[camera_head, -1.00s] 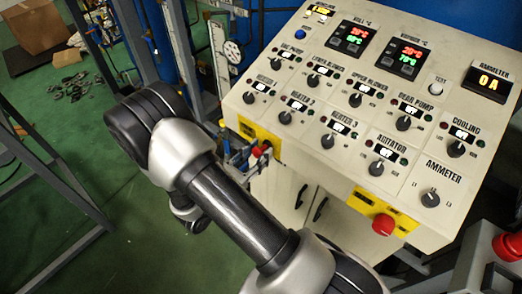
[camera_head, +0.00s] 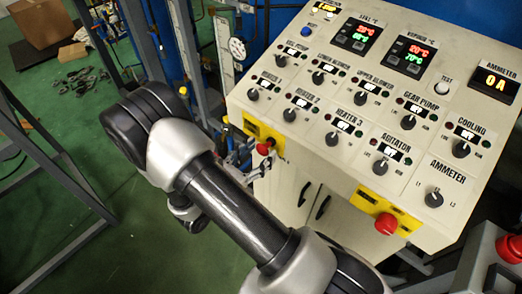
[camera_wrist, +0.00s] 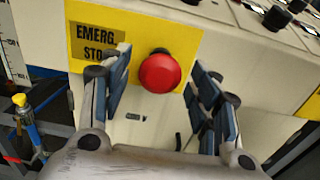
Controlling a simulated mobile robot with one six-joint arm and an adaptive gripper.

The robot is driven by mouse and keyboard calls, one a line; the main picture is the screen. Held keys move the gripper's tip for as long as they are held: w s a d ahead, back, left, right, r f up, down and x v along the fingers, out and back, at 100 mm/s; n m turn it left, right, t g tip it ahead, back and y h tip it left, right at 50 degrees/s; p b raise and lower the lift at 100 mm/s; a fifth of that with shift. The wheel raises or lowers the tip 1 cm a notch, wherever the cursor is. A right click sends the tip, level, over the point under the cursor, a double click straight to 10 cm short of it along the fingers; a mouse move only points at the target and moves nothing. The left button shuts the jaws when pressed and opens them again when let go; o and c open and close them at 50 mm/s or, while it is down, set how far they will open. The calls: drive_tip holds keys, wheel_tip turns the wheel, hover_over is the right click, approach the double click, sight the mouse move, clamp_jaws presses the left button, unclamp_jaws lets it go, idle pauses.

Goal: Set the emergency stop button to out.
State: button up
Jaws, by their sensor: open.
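The red emergency stop button (camera_wrist: 160,72) sits on a yellow plate (camera_wrist: 84,40) marked "EMERG. STOP" in the wrist view. My gripper (camera_wrist: 160,66) is open, with one finger to the left of the button and one to its right. No contact shows between fingers and button; how deep the button lies between them is unclear. In the head view the same button (camera_head: 265,147) is at the left of the console's front, with my gripper (camera_head: 243,158) just left of it, partly hidden by my arm.
The sloped console (camera_head: 300,135) carries several knobs and displays. A second red button (camera_head: 386,223) is on a yellow plate at its right front. Another red button (camera_head: 509,248) tops a grey box at the lower right. A metal frame (camera_head: 60,170) stands on the green floor at left.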

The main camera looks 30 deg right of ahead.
drive_tip(key=v, duration=1)
drive_tip(key=shift+a, duration=0.4)
drive_tip(key=shift+s+r, duration=0.15)
drive_tip(key=shift+s, duration=0.05)
drive_tip(key=s+d+r+m+g+y+b, duration=0.4)
drive_tip(key=s+d+r+m+g+y, duration=0.25)
drive_tip(key=s+m+g, duration=0.4)
drive_tip(key=s+a+r+m+t+y+b, duration=0.3)
drive_tip(key=a+r+m+t+y, duration=0.3)
drive_tip(key=m+t+y, duration=0.3)
drive_tip(key=shift+s+a+m+y, duration=0.3)
drive_tip(key=shift+s+m+y, duration=0.45)
drive_tip(key=shift+m, duration=0.5)
idle(1.5)
